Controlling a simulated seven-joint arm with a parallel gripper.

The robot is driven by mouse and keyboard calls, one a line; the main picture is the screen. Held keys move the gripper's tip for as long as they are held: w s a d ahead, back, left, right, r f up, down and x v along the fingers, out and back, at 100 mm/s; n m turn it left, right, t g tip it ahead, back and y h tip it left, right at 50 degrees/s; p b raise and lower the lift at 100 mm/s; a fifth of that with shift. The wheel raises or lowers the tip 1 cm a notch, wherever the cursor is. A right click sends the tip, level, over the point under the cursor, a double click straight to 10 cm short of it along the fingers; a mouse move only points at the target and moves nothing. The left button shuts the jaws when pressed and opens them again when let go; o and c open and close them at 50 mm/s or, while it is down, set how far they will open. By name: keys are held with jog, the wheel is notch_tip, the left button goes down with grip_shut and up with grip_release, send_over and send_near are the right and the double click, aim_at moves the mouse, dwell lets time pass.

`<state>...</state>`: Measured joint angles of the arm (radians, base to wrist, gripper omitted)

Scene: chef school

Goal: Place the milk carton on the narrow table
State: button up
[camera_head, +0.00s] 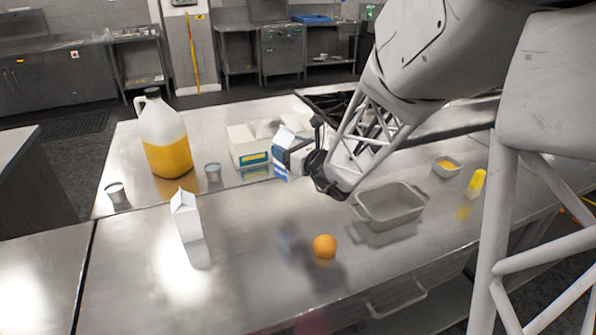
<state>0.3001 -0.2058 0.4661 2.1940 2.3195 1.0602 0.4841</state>
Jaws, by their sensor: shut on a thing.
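A blue and white carton (288,150), seemingly the milk carton, is between the dark fingers of my gripper (312,160), near the middle of the steel counter. My gripper is shut on it. The carton looks a little tilted and raised above the counter, but its base is partly unclear. A second, plain white gable-top carton (186,217) stands on the counter at the left front, apart from my gripper. I cannot tell which surface is the narrow table; a steel table (22,262) adjoins the counter at the lower left.
A jug with orange liquid (165,140), small metal cups (213,172), and a white box (246,148) stand at the back left. A grey baking pan (390,206), an orange (324,246), and a yellow-topped bottle (475,184) are to the right. The front centre is mostly clear.

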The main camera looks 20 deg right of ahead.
jog(key=shift+f, duration=0.3)
jog(key=shift+f, duration=3.1)
jog(key=shift+f, duration=0.1)
jog(key=shift+f, duration=1.8)
jog(key=shift+f, duration=0.1)
jog(key=o, duration=1.2)
